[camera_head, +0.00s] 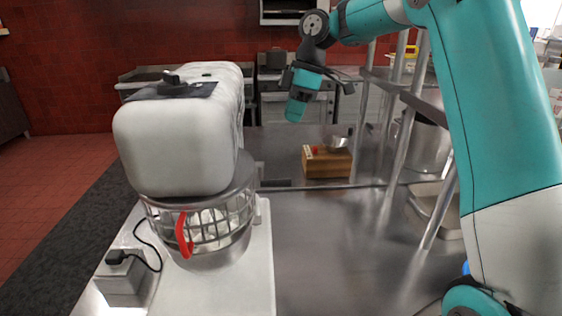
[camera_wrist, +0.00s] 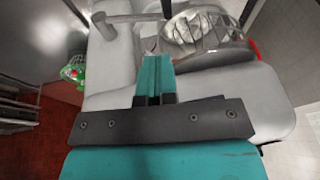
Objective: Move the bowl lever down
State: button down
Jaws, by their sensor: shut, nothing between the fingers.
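A stand mixer with a rounded white head (camera_head: 175,140) stands at the left in the head view. Its metal bowl (camera_head: 212,258) sits under a wire guard with a red handle (camera_head: 184,235). In the wrist view, a grey rod with a rounded end (camera_wrist: 130,18) lies beyond my fingertips, likely this lever. My gripper (camera_head: 295,112) hangs right of the mixer head, above the bar. Its teal fingers (camera_wrist: 156,60) are shut and empty, apart from the rod.
The mixer stands on a white board (camera_head: 215,295) on a steel counter (camera_head: 325,245). A wooden block (camera_head: 327,163) with a metal pan on it stands behind. Metal shelf posts (camera_head: 440,205) and a large pot (camera_head: 428,145) are at the right. The counter's middle is clear.

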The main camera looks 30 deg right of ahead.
jog(key=x, duration=0.4)
jog(key=p+x, duration=0.1)
jog(key=x, duration=0.4)
jog(key=s+p+x, duration=0.1)
jog(key=x, duration=0.3)
jog(key=shift+d+f, duration=0.25)
jog(key=shift+f, duration=0.15)
jog(key=shift+f, duration=0.1)
